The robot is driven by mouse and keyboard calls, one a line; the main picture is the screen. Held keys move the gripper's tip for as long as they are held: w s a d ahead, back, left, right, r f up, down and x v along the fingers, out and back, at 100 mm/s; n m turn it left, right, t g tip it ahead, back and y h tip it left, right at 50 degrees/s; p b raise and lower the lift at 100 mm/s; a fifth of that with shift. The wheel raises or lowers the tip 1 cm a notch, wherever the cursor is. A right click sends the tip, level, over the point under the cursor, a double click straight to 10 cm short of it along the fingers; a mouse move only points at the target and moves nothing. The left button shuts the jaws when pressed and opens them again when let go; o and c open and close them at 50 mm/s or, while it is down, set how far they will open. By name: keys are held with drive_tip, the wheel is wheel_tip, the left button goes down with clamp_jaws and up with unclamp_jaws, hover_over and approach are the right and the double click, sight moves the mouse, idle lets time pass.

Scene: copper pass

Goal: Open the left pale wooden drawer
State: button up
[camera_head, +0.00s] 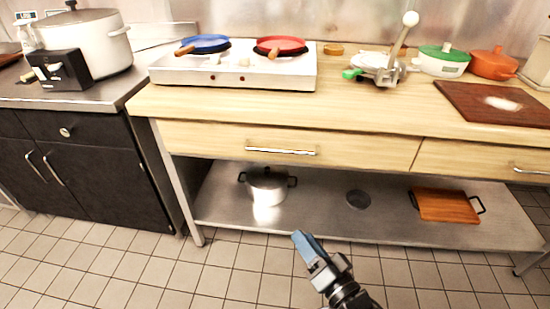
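The left pale wooden drawer (215,140) is under the wooden worktop, its front flush with the table frame, so it looks closed. Its metal bar handle (282,150) runs level across the front. My gripper (302,240) is below and slightly right of that handle in the picture, in front of the lower shelf and apart from the drawer. Its blue fingertip part points up and left. I cannot see a gap between the fingers. A second pale drawer (470,160) with its own handle (530,168) is at the right.
A steel lower shelf (310,205) holds a pot (267,186) and a brown board (446,205). The worktop carries a two-burner hob (235,72) with pans, a press and lidded pots. A dark cabinet (85,165) stands left. The tiled floor in front is clear.

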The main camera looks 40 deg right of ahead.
drive_tip(key=w+d+m+h, duration=0.3)
drive_tip(key=w+d+m, duration=0.35)
drive_tip(key=w, duration=0.45)
drive_tip(key=m+h+b, duration=0.1)
drive_tip(key=m+h, duration=0.1)
drive_tip(key=m, duration=0.2)
approach(278, 155)
drive_tip(key=w+d+r, duration=0.1)
drive_tip(key=w+r, duration=0.4)
drive_tip(key=r, duration=0.1)
drive_tip(key=shift+d+n, duration=0.1)
drive_tip(key=shift+n, duration=0.15)
clamp_jaws()
